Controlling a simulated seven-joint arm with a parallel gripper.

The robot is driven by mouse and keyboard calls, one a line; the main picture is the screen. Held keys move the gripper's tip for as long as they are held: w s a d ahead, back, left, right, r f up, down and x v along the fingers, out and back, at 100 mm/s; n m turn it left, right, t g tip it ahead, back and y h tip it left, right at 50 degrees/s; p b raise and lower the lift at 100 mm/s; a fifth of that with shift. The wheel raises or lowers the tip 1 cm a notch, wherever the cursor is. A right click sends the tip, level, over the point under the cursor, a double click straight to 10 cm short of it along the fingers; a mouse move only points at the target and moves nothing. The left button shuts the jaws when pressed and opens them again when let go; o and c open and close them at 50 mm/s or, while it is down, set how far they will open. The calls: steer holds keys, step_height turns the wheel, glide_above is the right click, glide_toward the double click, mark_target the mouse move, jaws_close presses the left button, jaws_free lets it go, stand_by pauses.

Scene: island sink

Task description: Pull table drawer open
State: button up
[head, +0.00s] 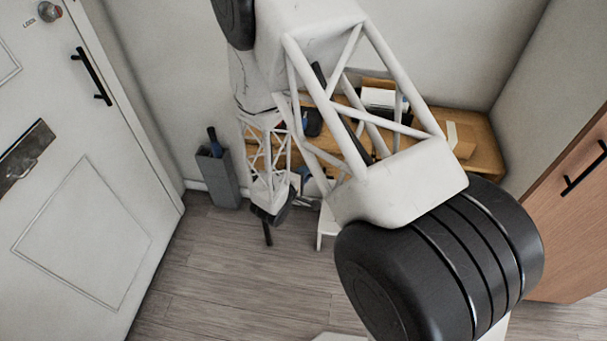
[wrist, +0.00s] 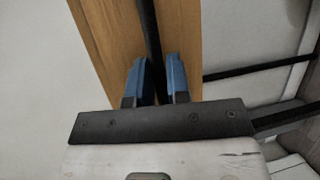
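The wooden table (head: 485,140) stands against the back wall in the head view, largely hidden behind my arm. In the wrist view a wooden panel (wrist: 105,40), which looks like the drawer front, fills the upper middle. A long black bar (wrist: 148,35), apparently its handle, runs down across it. My gripper (wrist: 157,75) has its two blue fingers on either side of this bar. The fingers are apart, and a sliver of wood shows between the bar and the right finger. Contact with the left finger cannot be told. In the head view my gripper (head: 270,210) is low before the table's left part.
A grey bin (head: 217,177) stands on the floor left of the table. A white door (head: 80,200) is at the left and a wooden cabinet (head: 570,215) at the right. Several items lie on the table. The wooden floor (head: 220,270) in front is clear.

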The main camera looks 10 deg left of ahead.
jaws_close()
steer(key=shift+s, duration=0.15)
steer(key=s, duration=1.9)
steer(key=shift+o, duration=2.2)
jaws_free()
steer(key=shift+s, duration=0.1)
